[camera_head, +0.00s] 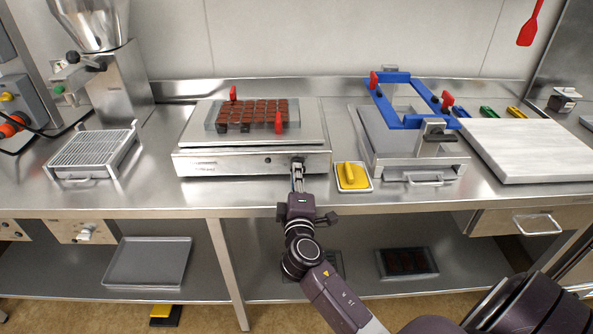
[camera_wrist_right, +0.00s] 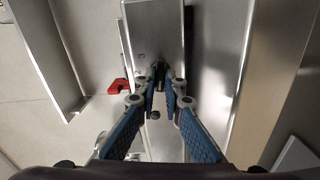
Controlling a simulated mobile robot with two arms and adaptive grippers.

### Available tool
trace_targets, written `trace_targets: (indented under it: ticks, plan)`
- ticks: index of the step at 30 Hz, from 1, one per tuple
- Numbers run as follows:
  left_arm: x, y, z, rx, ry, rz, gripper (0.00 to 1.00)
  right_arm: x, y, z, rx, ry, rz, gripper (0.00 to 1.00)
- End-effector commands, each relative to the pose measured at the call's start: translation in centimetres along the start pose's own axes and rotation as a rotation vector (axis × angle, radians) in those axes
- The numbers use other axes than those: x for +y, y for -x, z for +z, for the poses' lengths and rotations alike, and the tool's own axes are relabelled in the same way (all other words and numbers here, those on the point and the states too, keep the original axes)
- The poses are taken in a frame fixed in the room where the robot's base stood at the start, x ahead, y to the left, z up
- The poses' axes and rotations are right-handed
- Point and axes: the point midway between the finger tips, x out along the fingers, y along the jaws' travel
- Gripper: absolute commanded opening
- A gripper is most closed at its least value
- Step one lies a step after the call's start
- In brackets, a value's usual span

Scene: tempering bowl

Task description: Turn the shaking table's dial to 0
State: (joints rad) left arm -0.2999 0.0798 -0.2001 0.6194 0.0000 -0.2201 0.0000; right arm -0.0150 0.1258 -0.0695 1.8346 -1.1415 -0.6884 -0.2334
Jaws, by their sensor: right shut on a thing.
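The shaking table (camera_head: 190,165) is a low steel box on the counter, with a flat top plate and a front panel. Its dial sits at the right end of that panel and is mostly covered by my right gripper (camera_head: 297,170). In the right wrist view, the fingers of the right gripper (camera_wrist_right: 161,92) are closed on the small dark dial (camera_wrist_right: 160,72) against the panel (camera_wrist_right: 150,30). The dial's setting cannot be read. My left gripper is not in view.
A brown chocolate mould (camera_head: 258,112) with red clamps lies on the shaking table. A yellow sponge (camera_head: 352,175) in a small tray stands just right of my gripper. Farther right are a blue frame (camera_head: 400,122) and a pale slab (camera_head: 530,150). A wire rack (camera_head: 95,150) stands left.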

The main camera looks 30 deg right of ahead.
Motion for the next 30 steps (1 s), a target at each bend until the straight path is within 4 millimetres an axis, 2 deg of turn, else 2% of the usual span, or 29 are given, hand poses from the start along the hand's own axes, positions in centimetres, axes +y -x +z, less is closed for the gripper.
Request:
trace_targets:
  ticks: [9, 26, 27, 30]
  plan:
    - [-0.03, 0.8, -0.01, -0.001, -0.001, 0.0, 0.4, 0.23, -0.11, 0.11, -0.003, 0.136, 0.004, 0.0]
    - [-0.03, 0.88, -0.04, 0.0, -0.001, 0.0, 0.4, 0.22, -0.14, 0.13, -0.003, 0.167, 0.006, 0.0]
    - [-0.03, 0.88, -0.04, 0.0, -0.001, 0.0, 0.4, 0.23, -0.14, 0.13, -0.003, 0.168, 0.006, 0.12]
    - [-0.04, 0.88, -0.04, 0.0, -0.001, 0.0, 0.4, 0.18, -0.12, 0.11, -0.003, 0.166, 0.005, 0.23]
